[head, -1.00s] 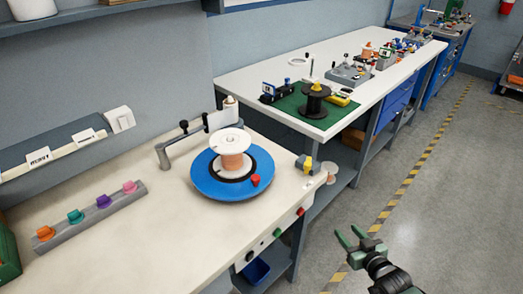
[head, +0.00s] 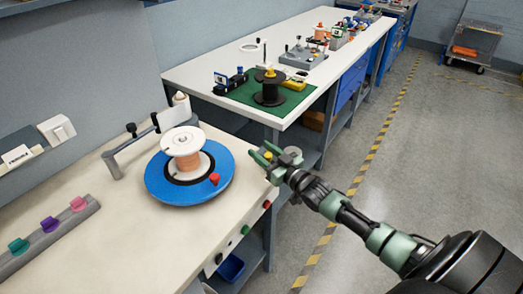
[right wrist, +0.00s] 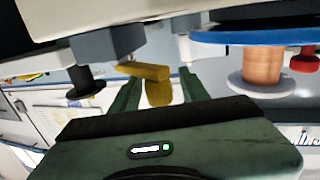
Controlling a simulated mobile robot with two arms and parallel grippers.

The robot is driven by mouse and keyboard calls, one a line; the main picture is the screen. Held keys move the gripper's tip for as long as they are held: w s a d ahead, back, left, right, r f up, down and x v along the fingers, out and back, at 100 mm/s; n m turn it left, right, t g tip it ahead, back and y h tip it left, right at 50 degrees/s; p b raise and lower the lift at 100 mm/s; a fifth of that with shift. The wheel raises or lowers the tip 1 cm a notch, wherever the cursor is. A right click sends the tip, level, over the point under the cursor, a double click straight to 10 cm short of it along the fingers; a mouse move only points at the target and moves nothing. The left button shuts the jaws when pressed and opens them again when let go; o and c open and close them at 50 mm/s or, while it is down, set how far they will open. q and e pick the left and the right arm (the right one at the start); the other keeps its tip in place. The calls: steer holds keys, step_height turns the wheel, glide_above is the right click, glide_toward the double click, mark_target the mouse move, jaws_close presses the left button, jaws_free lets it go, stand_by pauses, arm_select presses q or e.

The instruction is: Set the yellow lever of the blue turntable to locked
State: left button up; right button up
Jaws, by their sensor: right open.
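The blue turntable (head: 222,182) lies on the near workbench with a copper-wound spool (head: 188,157) on it. Its rim also shows at the upper right of the right wrist view (right wrist: 255,38). My right gripper (head: 264,155) is open at the bench's right edge, around or close to the yellow lever (head: 268,155). In the right wrist view, the yellow lever (right wrist: 157,90) stands between the two green fingers, with gaps on both sides. Its grey housing (right wrist: 105,42) is beside it. In the head view the gripper mostly hides lever and housing. My left gripper is out of view.
A red knob (head: 214,178) sits on the turntable. A grey arm with black knobs (head: 128,152) stands behind it. A grey rack of coloured pieces (head: 48,236) is at the left. A second bench (head: 205,75) with a green mat is beyond.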

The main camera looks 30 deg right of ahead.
steer(key=shift+w, duration=0.2)
steer(key=shift+c, duration=0.4)
jaws_close()
stand_by(1.0)
